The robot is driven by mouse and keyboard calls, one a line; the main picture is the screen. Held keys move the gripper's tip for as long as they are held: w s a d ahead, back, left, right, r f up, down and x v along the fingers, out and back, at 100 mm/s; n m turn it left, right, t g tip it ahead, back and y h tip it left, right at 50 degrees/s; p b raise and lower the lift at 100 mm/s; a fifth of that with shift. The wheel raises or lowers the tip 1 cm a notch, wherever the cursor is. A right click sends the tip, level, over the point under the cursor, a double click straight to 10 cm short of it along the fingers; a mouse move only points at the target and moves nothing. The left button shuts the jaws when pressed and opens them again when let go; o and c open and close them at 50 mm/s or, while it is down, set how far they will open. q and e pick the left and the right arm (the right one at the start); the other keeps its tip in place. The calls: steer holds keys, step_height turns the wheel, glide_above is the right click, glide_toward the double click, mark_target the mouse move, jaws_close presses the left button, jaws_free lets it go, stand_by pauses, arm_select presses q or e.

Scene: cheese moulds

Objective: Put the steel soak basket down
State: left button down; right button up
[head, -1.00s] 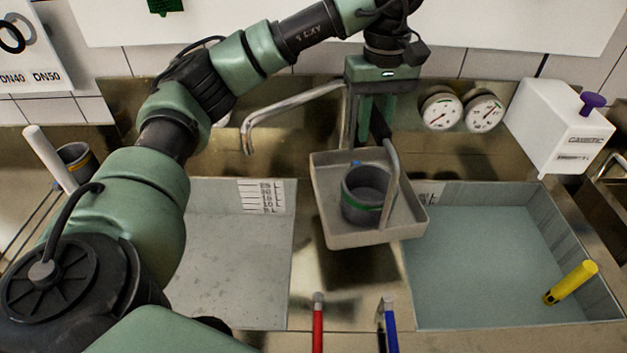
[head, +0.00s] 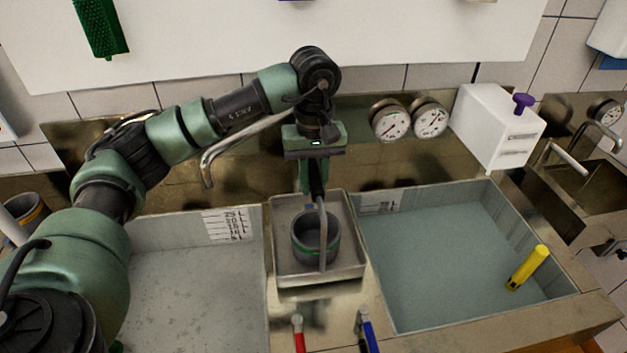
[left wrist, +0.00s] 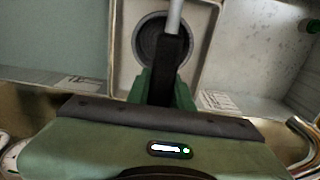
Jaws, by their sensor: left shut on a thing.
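The steel soak basket (head: 345,262) is a shallow square tray with an upright handle, seen in the head view between the two sinks. A dark grey cup-like mould (head: 303,243) with a green band stands inside it. My left gripper (head: 316,190) is above the basket, shut on its handle. The basket looks level, at or just above the steel strip between the sinks; I cannot tell whether it touches. The left wrist view shows the basket (left wrist: 122,50) and the mould (left wrist: 148,40) below the fingers (left wrist: 165,85). My right gripper is not in view.
The left sink (head: 190,290) has a level scale; the right sink (head: 450,260) holds liquid and a yellow cylinder (head: 527,268). A faucet (head: 207,168), gauges (head: 390,123) and a white box (head: 490,125) stand behind.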

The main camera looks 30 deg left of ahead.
arm_select(q)
steer(key=shift+f, duration=0.35)
steer(key=shift+w, duration=0.1)
steer(key=shift+f, duration=0.1)
steer(key=shift+f, duration=0.1)
steer(key=c, duration=1.3)
jaws_free()
steer(key=shift+o, duration=0.2)
